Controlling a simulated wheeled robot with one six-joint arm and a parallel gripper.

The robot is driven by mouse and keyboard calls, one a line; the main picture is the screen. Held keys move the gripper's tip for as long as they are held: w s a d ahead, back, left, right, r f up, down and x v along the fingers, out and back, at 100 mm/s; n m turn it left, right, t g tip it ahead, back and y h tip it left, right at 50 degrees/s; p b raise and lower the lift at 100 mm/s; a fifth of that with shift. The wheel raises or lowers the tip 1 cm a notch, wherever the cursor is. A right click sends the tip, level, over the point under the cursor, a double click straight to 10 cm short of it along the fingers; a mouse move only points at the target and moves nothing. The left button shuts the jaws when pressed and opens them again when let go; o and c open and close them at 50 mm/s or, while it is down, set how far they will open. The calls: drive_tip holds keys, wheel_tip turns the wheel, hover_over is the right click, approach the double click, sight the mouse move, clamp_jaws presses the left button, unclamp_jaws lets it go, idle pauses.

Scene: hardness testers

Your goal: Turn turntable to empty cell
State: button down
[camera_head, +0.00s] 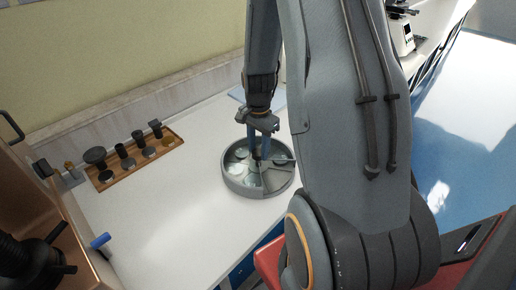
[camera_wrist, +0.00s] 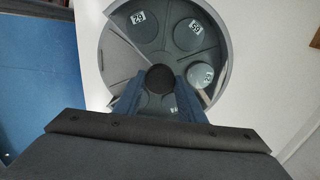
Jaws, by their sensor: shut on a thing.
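The turntable (camera_head: 240,188) is a round grey dish with a raised rim and wedge-shaped cells, on the white counter; it also shows in the wrist view (camera_wrist: 229,45). A left wedge (camera_wrist: 120,62) looks lighter and shows no disc. My gripper (camera_head: 258,157) points down at the middle of the turntable. In the wrist view its blue fingers are shut on the dark round centre knob (camera_wrist: 160,78). The fingers partly hide the lower cells.
A wooden tray (camera_head: 160,154) with several dark tools stands on the counter at left. A brown machine (camera_head: 78,232) with a blue handle (camera_head: 100,241) is at lower left. A wall rises behind the counter. Bare white counter (camera_head: 170,215) lies between the machine and the turntable.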

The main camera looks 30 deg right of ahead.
sight(258, 152)
drive_tip(key=shift+w+r, duration=0.1)
drive_tip(key=c, duration=1.2)
unclamp_jaws()
drive_tip(key=shift+o, duration=0.2)
drive_tip(key=shift+r, duration=0.1)
drive_tip(key=shift+r+b, duration=0.95)
drive_tip(key=shift+r, duration=2.8)
drive_tip(key=s+a+r+n, duration=0.1)
drive_tip(key=s+a+n, duration=0.4)
drive_tip(key=a+n, duration=0.2)
drive_tip(key=s+a+r+n+t, duration=0.1)
drive_tip(key=s+a+r+n, duration=0.1)
drive_tip(key=s+a+n, duration=0.3)
drive_tip(key=a+n, duration=0.3)
drive_tip(key=a, duration=0.1)
drive_tip(key=shift+a+b, duration=0.15)
drive_tip(key=shift+b, duration=0.2)
